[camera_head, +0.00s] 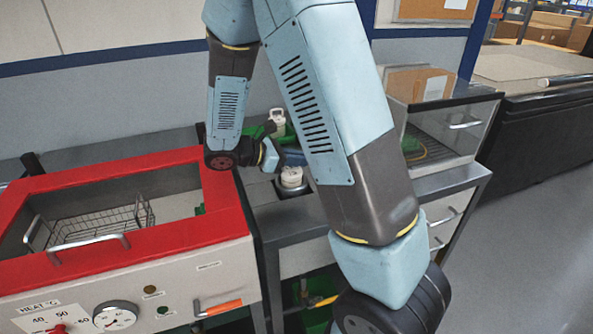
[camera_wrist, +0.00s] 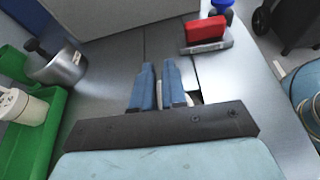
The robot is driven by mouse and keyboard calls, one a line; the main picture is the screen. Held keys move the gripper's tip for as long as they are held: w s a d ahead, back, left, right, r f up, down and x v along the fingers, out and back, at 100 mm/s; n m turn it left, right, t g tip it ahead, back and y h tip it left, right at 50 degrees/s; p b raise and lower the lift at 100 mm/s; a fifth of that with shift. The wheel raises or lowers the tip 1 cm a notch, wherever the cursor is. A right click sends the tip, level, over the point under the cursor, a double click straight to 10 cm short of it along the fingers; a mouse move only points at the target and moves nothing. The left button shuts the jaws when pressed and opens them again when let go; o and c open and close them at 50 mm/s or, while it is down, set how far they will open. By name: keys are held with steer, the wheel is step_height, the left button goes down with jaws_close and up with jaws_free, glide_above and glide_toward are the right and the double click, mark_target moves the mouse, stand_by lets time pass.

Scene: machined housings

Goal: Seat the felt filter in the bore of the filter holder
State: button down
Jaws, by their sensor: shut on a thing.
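My gripper (camera_wrist: 158,72) points away in the wrist view, its two blue fingers close together above a grey metal worktop. It is shut on a small pale piece (camera_wrist: 160,94), probably the felt filter, mostly hidden between the fingers. In the head view, my gripper (camera_head: 293,157) shows only partly, behind my arm. A cream round part (camera_head: 291,178), probably the filter holder, stands on a dark base just in front of the gripper. In the wrist view, only a pale sliver beside the right finger may belong to it. Its bore cannot be made out.
A green tray (camera_wrist: 44,137) holds a cream part (camera_wrist: 14,104). A metal cylinder (camera_wrist: 62,68) with a dark handle is beside it. A red block (camera_wrist: 204,29) sits on a grey plate further off. A red-rimmed heating bath (camera_head: 150,240) stands left.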

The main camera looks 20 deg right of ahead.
mark_target(296, 169)
steer(key=shift+f, duration=1.75)
steer(key=c, duration=1.2)
jaws_free()
steer(key=shift+f, duration=0.1)
steer(key=shift+o, duration=0.2)
steer(key=v, duration=1.2)
steer(key=shift+d, duration=0.1)
steer(key=s+d+r+m+t+y, duration=0.2)
steer(key=s+d+r+m+y, duration=0.3)
steer(key=s+r+m+y, duration=0.2)
steer(key=s+d+r+m+t+y, duration=0.3)
steer(key=s+r+m+y, duration=0.3)
steer(key=s+r+m, duration=0.4)
steer(key=shift+s+d+r+y, duration=0.45)
steer(key=shift+s+d, duration=0.4)
steer(key=shift+s, duration=0.7)
